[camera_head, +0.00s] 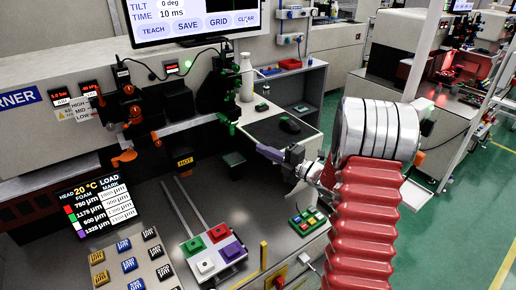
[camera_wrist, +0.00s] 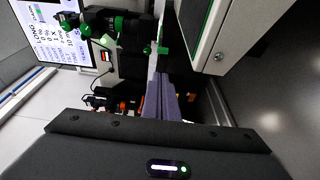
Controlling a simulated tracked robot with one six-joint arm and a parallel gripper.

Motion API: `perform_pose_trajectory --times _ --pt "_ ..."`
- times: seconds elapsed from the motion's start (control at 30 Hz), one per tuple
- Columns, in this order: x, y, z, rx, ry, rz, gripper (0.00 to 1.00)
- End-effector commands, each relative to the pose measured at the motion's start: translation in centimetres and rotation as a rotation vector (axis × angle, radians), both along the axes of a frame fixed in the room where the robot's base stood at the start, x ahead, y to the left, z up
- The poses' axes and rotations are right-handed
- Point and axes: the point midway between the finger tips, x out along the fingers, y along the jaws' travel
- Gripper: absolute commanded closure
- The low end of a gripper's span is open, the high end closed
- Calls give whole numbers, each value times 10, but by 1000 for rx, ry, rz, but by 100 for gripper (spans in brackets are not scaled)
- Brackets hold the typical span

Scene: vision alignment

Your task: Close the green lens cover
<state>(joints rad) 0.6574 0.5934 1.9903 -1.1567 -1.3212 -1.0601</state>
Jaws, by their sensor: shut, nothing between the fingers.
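The green-marked camera unit (camera_head: 220,88) hangs on the machine front, left of the white bottle. A small green part at its lower end, which looks like the green lens cover (camera_head: 232,128), juts down and to the right. In the wrist view, the unit (camera_wrist: 100,22) is at upper left, and a small green piece that may be the cover (camera_wrist: 162,50) is just above the fingers. How far the cover is swung cannot be told. My gripper (camera_head: 262,149), with purple fingers, is right of and below the cover, apart from it. The fingers (camera_wrist: 165,85) are shut and empty.
An orange-marked unit with an orange cover (camera_head: 125,157) hangs farther left. A white cabinet (camera_wrist: 215,30) is close beside the fingers.

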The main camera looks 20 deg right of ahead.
Motion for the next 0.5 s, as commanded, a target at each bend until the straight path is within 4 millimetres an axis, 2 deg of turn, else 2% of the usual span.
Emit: perform_pose_trajectory --times 0.23,0.5 --pt "-1 0 0 0 0 0 100" --pt "5 2 9 2 27 -35 81"
